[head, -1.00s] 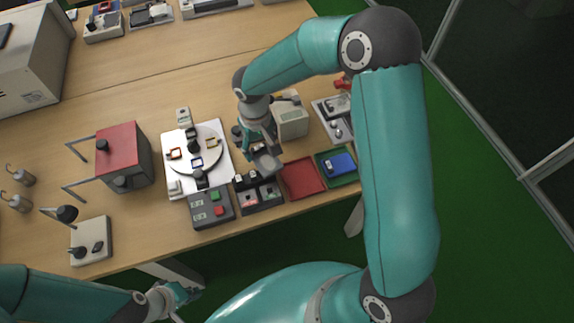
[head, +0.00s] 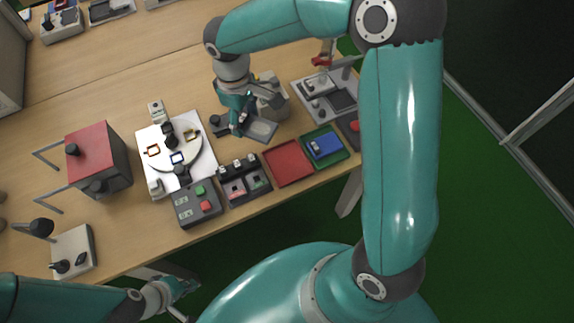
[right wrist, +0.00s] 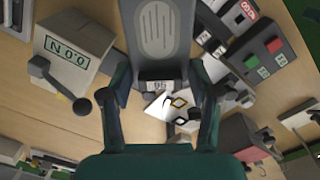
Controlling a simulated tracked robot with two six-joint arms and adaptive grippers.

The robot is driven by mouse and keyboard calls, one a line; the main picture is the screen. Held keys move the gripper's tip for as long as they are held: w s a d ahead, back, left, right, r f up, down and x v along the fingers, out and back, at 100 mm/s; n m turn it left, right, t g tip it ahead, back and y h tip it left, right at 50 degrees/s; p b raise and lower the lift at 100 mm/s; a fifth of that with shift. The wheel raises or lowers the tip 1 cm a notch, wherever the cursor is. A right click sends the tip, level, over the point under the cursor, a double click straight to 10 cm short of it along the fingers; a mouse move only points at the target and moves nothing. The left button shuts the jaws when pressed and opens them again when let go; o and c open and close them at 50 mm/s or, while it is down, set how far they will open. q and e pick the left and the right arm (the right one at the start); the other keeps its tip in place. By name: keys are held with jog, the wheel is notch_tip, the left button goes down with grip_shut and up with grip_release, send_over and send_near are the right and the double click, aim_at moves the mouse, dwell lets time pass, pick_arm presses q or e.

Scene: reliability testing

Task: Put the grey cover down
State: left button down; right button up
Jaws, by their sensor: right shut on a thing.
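The grey cover (head: 262,130) is a flat plate, held low over the table right of the round turntable; whether it touches the table I cannot tell. In the right wrist view the cover (right wrist: 160,35) shows a ribbed oval and fills the top middle between the fingers.
A dark socket box (head: 243,182) with small parts is in front of the cover. A red tray (head: 288,162) and a green tray with a blue part (head: 325,146) are to its right. The turntable (head: 180,145) is left.

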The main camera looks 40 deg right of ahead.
aim_at(277, 167)
jog(key=s+d+r+n+b, duration=0.3)
jog(key=s+r+n+b, duration=0.2)
jog(key=s+r+n, duration=0.4)
jog(key=shift+n, duration=0.6)
jog(key=f, duration=0.7)
jog(key=f+b, duration=0.1)
jog(key=f, duration=0.6)
jog(key=f+b, duration=0.1)
jog(key=f, duration=0.6)
jog(key=shift+w+a+f, duration=0.1)
jog(key=shift+w+a, duration=0.1)
jog(key=shift+w, duration=0.15)
jog(key=o, duration=1.1)
jog(key=shift+o, duration=0.2)
